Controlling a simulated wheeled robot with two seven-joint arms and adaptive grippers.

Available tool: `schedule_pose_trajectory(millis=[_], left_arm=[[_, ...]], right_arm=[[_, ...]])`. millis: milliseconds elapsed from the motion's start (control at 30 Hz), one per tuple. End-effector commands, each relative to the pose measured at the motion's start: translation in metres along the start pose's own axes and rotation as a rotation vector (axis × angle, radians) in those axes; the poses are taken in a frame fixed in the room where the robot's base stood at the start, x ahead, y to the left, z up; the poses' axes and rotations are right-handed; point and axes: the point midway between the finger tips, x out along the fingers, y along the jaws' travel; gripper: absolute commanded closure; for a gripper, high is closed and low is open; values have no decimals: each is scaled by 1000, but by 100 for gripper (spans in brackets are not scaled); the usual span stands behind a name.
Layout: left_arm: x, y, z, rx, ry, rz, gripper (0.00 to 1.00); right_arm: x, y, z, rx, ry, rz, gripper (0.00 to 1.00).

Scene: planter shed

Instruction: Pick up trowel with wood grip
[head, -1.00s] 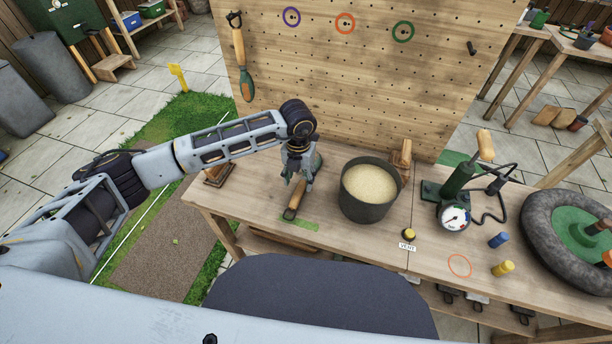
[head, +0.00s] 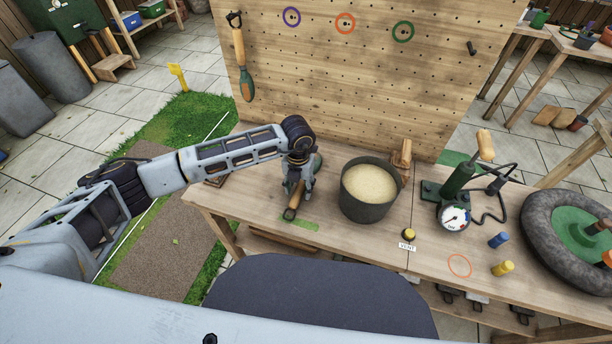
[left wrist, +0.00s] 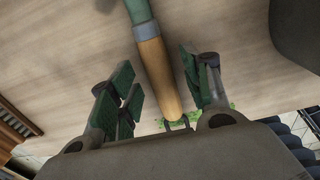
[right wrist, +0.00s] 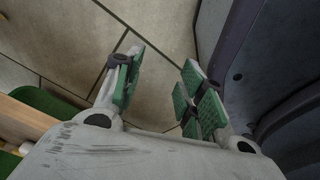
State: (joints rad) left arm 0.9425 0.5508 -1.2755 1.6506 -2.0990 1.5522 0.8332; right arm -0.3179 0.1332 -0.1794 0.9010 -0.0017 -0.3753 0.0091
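The trowel with the wood grip (head: 293,207) lies on the bench, its wooden handle toward me; its green part lies mostly behind my left gripper. In the left wrist view its wooden grip (left wrist: 157,70) runs between the two fingers, with a grey collar and green neck above. My left gripper (head: 299,188) is open, pointing down over the handle. In the left wrist view its fingers (left wrist: 160,92) stand apart on either side of the grip, with gaps visible. My right gripper (right wrist: 163,85) is open and empty above paving, and is not in the head view.
A dark pot of pale sand (head: 369,190) stands close right of the left gripper. A pegboard (head: 350,80) rises behind the bench, with another tool (head: 243,60) hanging on it. A pump with a gauge (head: 455,215) and a tyre (head: 580,240) stand farther right.

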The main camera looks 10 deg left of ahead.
Motion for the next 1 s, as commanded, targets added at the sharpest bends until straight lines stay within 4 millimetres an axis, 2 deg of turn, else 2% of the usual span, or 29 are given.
schedule_pose_trajectory(millis=[33,333,733,1000], left_arm=[[0,0,0,0,0,0,62],[0,0,0,0,0,0,100],[-6,0,1,0,-2,-1,100],[-34,0,1,0,-4,-1,100]], right_arm=[[0,0,-1,0,1,0,60],[1,0,2,0,-4,0,60],[0,-2,13,-1,-16,-2,60],[0,-2,13,-1,-14,-2,60]])
